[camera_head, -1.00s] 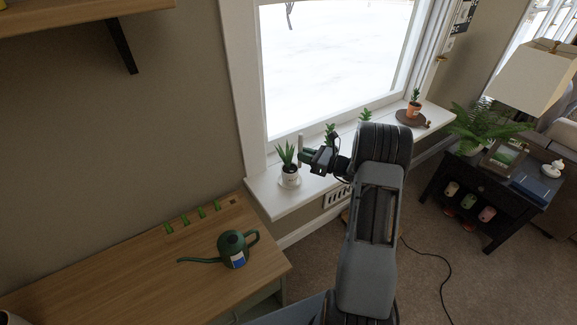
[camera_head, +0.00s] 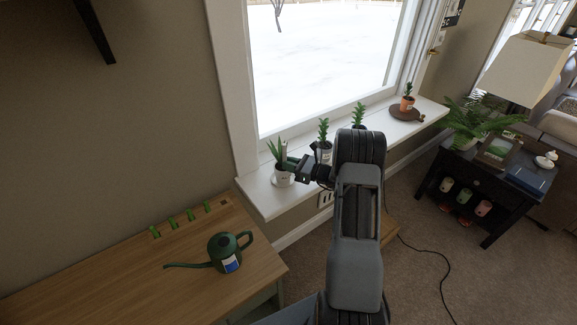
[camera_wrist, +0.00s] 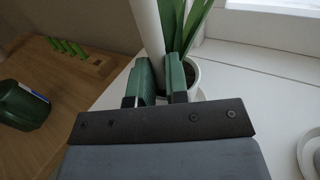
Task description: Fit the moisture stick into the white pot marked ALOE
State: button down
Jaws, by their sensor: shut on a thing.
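My gripper (camera_head: 292,163) is shut on the pale moisture stick (camera_wrist: 147,25), which stands nearly upright between its green fingers in the wrist view. The stick's lower end is hidden by the fingers. The white pot (camera_head: 283,181) with the spiky aloe-like plant (camera_head: 277,152) stands on the near left end of the sill. Its dark marking is too small to read. In the wrist view the pot's rim (camera_wrist: 198,79) shows just behind and right of the fingers, with the leaves right of the stick. I cannot tell whether the stick's tip is over the soil.
More potted plants stand along the white sill (camera_head: 262,203), one beside my wrist (camera_head: 324,132) and a terracotta one (camera_head: 406,104) on a brown board. A green watering can (camera_head: 229,253) and several green pegs (camera_head: 173,223) are on the wooden cabinet. The window is behind the pots.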

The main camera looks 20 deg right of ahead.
jog(key=shift+f, duration=0.1)
jog(key=c, duration=1.1)
grip_release()
